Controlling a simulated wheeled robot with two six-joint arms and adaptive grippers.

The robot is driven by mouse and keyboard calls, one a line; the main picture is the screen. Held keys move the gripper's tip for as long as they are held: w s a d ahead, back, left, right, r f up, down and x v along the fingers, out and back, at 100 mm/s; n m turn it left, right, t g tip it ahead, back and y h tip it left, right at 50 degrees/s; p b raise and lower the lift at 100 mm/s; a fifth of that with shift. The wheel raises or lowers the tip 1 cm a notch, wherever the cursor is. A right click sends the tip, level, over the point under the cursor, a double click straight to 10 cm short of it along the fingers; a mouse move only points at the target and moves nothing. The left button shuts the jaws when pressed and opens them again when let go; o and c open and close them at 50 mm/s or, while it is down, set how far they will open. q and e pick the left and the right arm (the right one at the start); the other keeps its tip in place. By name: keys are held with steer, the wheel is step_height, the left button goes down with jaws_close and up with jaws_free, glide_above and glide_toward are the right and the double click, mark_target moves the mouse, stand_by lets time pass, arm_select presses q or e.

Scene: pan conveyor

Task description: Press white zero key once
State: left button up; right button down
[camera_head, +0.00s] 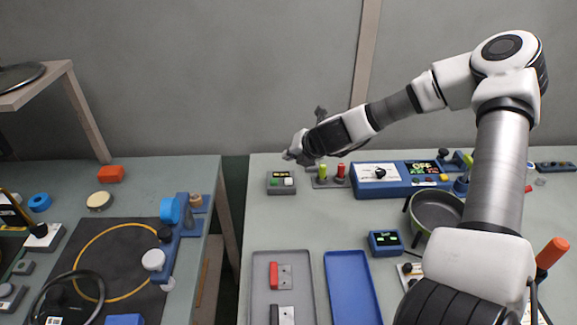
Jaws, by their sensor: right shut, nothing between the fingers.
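A small grey box (281,188) with a dark display on top stands near the left edge of the right table. It carries a green key and a white key (289,181), the white one on the right. My right gripper (289,155) is shut and empty. Its fingertips show just above the box in the picture, apart from the white key. The display's text is too small to read. My left gripper is not in view.
A red and a green handle (340,170) stand right of the box, beside a blue control panel (400,190). A grey tray (260,295) and a blue tray (352,285) lie in front. A pan (437,210) is farther right. A gap separates the two tables.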

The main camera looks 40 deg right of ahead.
mark_target(290, 181)
step_height(290, 181, down, 5)
steer(key=b, duration=0.3)
steer(key=shift+f+b, duration=0.35)
steer(key=shift+b, duration=0.3)
stand_by(0.6)
steer(key=shift+f+b, duration=0.45)
steer(key=shift+b, duration=0.1)
steer(key=shift+f+b, duration=0.45)
steer(key=shift+b, duration=0.15)
stand_by(0.5)
steer(key=shift+r+p, duration=0.75)
steer(key=shift+r, duration=0.15)
